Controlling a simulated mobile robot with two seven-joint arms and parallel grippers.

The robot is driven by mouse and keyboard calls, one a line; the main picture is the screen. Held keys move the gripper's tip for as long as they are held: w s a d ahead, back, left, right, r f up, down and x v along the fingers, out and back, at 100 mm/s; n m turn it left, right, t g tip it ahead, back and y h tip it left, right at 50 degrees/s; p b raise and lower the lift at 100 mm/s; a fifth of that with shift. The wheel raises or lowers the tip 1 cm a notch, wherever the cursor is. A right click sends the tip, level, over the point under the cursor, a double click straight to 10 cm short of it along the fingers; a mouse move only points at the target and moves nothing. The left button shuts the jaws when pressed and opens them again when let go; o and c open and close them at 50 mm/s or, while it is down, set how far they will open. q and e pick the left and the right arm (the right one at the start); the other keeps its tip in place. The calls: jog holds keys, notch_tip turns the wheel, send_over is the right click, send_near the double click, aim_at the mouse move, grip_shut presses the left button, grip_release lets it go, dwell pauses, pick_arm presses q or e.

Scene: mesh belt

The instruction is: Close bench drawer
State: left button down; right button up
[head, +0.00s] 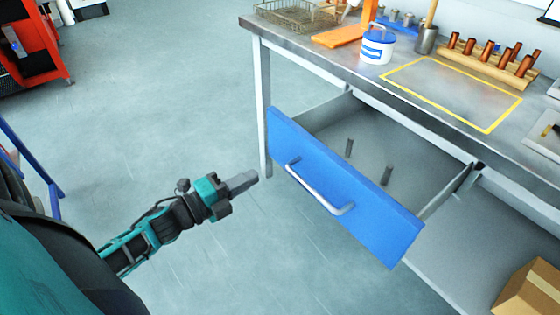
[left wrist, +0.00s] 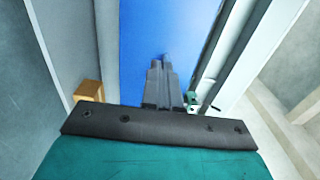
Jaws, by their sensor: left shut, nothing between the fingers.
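The bench drawer (head: 340,193) has a blue front with a silver bar handle (head: 318,190). It stands pulled out from under the metal-topped bench (head: 345,65), and its grey inside shows with two small dark posts in it. My left gripper (head: 250,177) is shut and empty, in front of and to the left of the blue front, apart from the handle in the head view. In the left wrist view the shut fingers (left wrist: 160,75) point toward a blue panel (left wrist: 165,30). Whether they touch it I cannot tell. My right gripper is not in view.
On the bench are a wire basket (head: 297,15), a blue-and-white tub (head: 378,46), a metal cup (head: 426,40) and a wooden rack (head: 490,62) with copper-coloured pieces. A cardboard box (head: 532,290) stands at lower right.

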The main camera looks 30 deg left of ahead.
aim_at(291, 156)
pick_arm(q)
jog(key=x, duration=0.9)
jog(key=shift+f, duration=0.1)
jog(key=shift+w, duration=0.25)
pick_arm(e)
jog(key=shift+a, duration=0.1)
pick_arm(q)
jog(key=shift+d, duration=0.1)
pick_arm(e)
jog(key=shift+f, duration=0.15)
